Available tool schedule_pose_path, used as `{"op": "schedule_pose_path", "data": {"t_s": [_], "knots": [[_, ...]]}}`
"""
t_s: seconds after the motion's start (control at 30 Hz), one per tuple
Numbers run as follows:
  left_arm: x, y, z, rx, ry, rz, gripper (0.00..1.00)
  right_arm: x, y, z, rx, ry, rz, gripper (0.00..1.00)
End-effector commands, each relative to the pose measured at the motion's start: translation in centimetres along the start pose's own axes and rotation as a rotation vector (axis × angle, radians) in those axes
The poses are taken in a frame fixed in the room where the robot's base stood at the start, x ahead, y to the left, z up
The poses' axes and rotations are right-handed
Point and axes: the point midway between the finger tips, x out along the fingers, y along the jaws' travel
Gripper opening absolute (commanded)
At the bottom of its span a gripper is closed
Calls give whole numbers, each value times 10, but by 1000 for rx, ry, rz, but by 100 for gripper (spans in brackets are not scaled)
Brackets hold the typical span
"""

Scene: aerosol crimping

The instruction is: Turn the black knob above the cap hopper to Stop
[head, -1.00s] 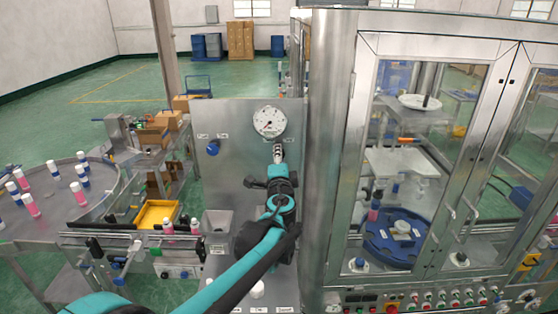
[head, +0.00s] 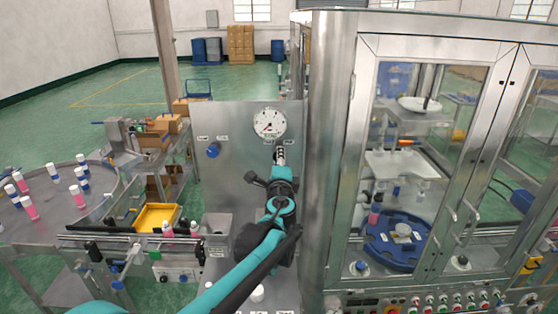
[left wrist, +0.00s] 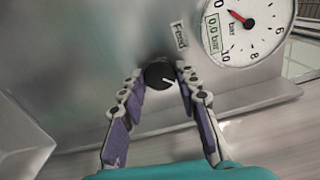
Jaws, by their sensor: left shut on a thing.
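The black knob (left wrist: 157,76) sits on a steel panel, with a white pointer line on its face pointing right and slightly down in the left wrist view. A "Feed" label (left wrist: 179,35) is beside it there; a Stop label cannot be read. My left gripper (left wrist: 161,80) has its two fingers on either side of the knob and is shut on it. In the head view my left gripper (head: 279,155) is at the panel just below the gauge and hides the knob. My right gripper is not in view.
A round pressure gauge (head: 269,122) is just above the gripper. A blue knob (head: 213,150) is left of it on the same panel (head: 235,175). A steel machine cabinet (head: 328,150) stands close on the right. A grey bin (head: 217,223) is below left.

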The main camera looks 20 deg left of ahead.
Motion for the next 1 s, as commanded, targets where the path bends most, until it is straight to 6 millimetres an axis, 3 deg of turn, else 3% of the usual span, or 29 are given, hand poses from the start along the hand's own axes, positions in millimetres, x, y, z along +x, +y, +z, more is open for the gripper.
{"op": "schedule_pose_path", "data": {"t_s": [0.07,0.1,0.17,0.57,1.0], "knots": [[-1,2,-1,-2,3,1,3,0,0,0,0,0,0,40],[-1,2,-1,-2,3,1,42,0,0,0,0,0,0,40],[-1,2,-1,-2,3,1,53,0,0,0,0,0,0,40],[-9,0,-1,-2,2,0,53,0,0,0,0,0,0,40],[-98,1,-2,-1,4,0,53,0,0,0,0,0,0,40]]}}
